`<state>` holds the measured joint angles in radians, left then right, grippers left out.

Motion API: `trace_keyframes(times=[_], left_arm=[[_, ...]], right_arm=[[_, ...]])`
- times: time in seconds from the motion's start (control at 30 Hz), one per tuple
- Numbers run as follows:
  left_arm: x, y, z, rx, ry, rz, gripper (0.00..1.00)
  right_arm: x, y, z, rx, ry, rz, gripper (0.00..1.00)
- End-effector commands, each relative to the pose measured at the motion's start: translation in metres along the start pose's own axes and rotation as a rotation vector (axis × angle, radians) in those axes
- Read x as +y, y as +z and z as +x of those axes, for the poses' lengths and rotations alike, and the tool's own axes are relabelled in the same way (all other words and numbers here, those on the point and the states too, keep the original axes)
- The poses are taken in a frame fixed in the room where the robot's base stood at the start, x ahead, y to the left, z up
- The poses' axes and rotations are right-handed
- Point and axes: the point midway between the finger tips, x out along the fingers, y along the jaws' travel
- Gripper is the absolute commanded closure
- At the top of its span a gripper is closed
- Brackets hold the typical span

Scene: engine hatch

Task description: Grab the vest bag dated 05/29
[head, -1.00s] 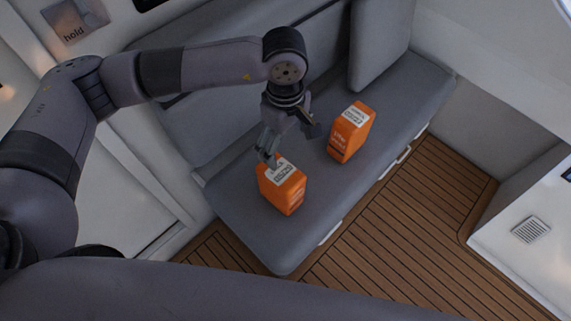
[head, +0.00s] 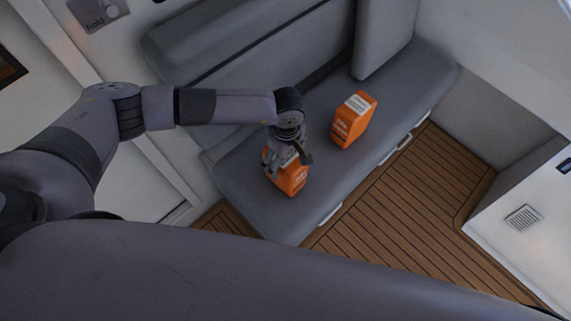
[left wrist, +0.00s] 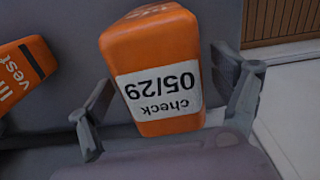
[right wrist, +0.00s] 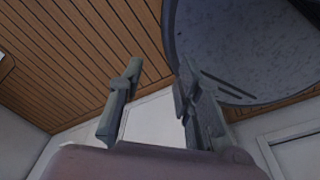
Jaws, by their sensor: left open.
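Two orange vest bags stand on the grey bench seat. The nearer bag (head: 293,180) is below my left gripper (head: 287,160), which partly covers its top. In the left wrist view this bag (left wrist: 155,50) carries a white label reading "check 05/29", upside down, and sits between the open fingers of my left gripper (left wrist: 165,100). I cannot tell whether the fingers touch it. The other bag (head: 354,120) stands farther back to the right, its label too small to read; it shows at the left edge of the left wrist view (left wrist: 20,72). My right gripper (right wrist: 150,95) is open and empty in the right wrist view.
The grey bench (head: 245,195) has backrest cushions (head: 385,35) behind the bags. Wooden floor (head: 385,205) lies in front of it. A white unit with a vent (head: 523,218) stands at the right. A white wall and panels are at the left.

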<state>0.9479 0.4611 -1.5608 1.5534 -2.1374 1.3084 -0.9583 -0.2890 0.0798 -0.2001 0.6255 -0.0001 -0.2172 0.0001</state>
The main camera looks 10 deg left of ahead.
Motion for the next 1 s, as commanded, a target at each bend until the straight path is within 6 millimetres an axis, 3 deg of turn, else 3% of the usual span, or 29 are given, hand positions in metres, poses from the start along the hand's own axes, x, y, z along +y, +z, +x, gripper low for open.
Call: trace_keyframes(times=[0.03, 0.2, 0.5, 1.0], left_arm=[[-0.002, -0.001, 0.004, -0.001, -0.004, -0.003, 0.14], [-0.001, -0.002, 0.025, -0.001, -0.001, -0.002, 0.14], [-0.001, -0.002, 0.030, -0.001, 0.001, -0.001, 0.15], [-0.001, -0.002, 0.029, 0.000, 0.001, -0.002, 0.48]], right_arm=[[-0.001, 0.003, -0.009, -0.006, -0.001, 0.000, 0.69], [-0.003, 0.015, -0.013, -0.024, -0.004, 0.000, 0.69], [-0.003, 0.017, -0.012, -0.028, -0.004, 0.000, 0.69], [-0.002, 0.011, -0.012, -0.018, -0.003, 0.000, 0.69]])
